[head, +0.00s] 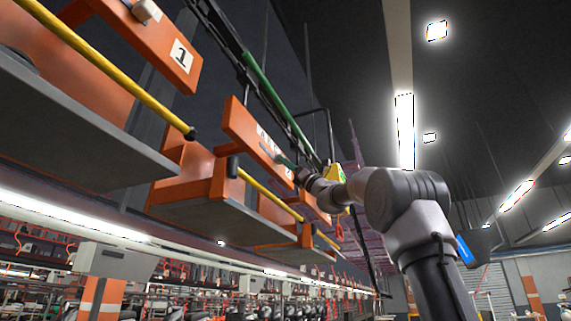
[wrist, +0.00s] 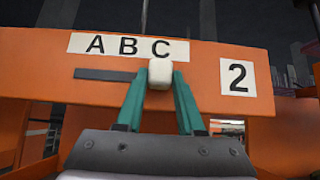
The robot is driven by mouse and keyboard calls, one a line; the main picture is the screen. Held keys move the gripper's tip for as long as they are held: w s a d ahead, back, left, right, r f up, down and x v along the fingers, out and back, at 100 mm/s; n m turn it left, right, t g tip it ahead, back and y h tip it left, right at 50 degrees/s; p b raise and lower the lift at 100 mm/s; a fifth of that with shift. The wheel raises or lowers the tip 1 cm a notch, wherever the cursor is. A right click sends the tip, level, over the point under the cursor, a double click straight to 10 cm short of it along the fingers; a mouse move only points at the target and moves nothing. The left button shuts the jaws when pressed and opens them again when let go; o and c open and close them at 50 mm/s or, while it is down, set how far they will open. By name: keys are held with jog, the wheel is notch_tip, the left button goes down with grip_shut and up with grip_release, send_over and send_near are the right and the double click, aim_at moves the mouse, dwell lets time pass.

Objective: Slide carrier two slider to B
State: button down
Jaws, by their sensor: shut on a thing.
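Carrier two is an orange beam (wrist: 40,60) with a "2" label (wrist: 237,77) and a white strip lettered A B C (wrist: 110,45). Its slider, a pale rounded knob (wrist: 160,70), is directly under the C, at the right end of a dark slot (wrist: 105,75) that runs left under A and B. My gripper (wrist: 164,92) has teal fingers shut on the slider knob from both sides. In the head view the carrier two beam (head: 245,128) hangs mid-picture and my gripper (head: 287,163) reaches its right part; the knob is hidden there.
The carrier marked 1 (head: 160,45) hangs nearer at upper left, with its own pale knob (head: 146,10). Yellow rails (head: 100,62) and grey trays (head: 70,125) lie below and left of the beams. A green bar (head: 265,85) runs above carrier two.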

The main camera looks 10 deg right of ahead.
aim_at(269, 148)
jog(key=s+a, duration=0.1)
jog(key=s, duration=0.1)
jog(key=s+a, duration=0.2)
jog(key=c, duration=0.5)
grip_release()
jog(key=v, duration=1.1)
